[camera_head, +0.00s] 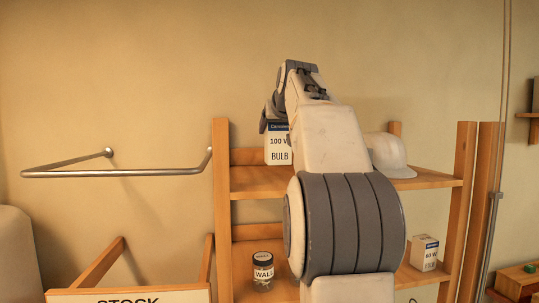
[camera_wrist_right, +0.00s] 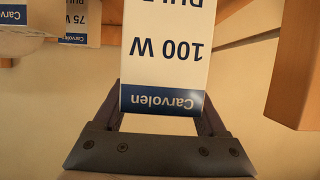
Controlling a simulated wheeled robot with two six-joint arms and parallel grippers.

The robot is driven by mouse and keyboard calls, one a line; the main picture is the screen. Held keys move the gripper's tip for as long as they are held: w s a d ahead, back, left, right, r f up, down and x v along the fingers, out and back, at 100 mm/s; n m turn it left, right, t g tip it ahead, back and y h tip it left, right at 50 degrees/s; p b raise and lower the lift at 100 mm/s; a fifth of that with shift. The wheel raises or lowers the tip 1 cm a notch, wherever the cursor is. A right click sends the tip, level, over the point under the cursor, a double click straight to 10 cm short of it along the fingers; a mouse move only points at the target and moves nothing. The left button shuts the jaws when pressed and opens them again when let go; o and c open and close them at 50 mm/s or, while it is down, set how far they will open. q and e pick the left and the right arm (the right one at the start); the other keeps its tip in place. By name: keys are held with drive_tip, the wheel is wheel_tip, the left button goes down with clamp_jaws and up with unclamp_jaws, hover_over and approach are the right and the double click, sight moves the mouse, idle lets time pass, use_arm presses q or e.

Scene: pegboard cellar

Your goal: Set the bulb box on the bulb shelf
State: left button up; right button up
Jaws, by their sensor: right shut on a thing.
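The white and blue bulb box (camera_head: 278,150), marked 100 W, is at the upper board (camera_head: 255,182) of the wooden shelf unit, near its left post. My right gripper (camera_head: 272,117) is shut on it from above. In the right wrist view the box (camera_wrist_right: 165,55) appears upside down between the fingers (camera_wrist_right: 163,108). Whether its base touches the board is unclear. A box marked 75 W (camera_wrist_right: 76,22) shows beyond it in the wrist view; my arm hides that part of the shelf in the head view. My left gripper is not in view.
A white cap (camera_head: 388,153) lies on the upper board, right of my arm. The lower board holds a jar (camera_head: 263,271) and a 60 W box (camera_head: 424,253). A metal rail (camera_head: 115,173) juts from the wall at left. A wooden post (camera_wrist_right: 300,65) stands close in the wrist view.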

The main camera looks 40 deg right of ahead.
drive_tip(key=shift+w+a+f+p, duration=0.3)
drive_tip(key=shift+w+f, duration=0.2)
drive_tip(key=shift+f, duration=0.5)
drive_tip(key=shift+w+a+f+p, duration=0.15)
drive_tip(key=shift+w+a+f, duration=0.25)
drive_tip(key=shift+f, duration=0.65)
drive_tip(key=shift+w+a+f+p, duration=0.25)
drive_tip(key=shift+w+f, duration=0.35)
drive_tip(key=shift+f, duration=0.4)
drive_tip(key=shift+f, duration=0.1)
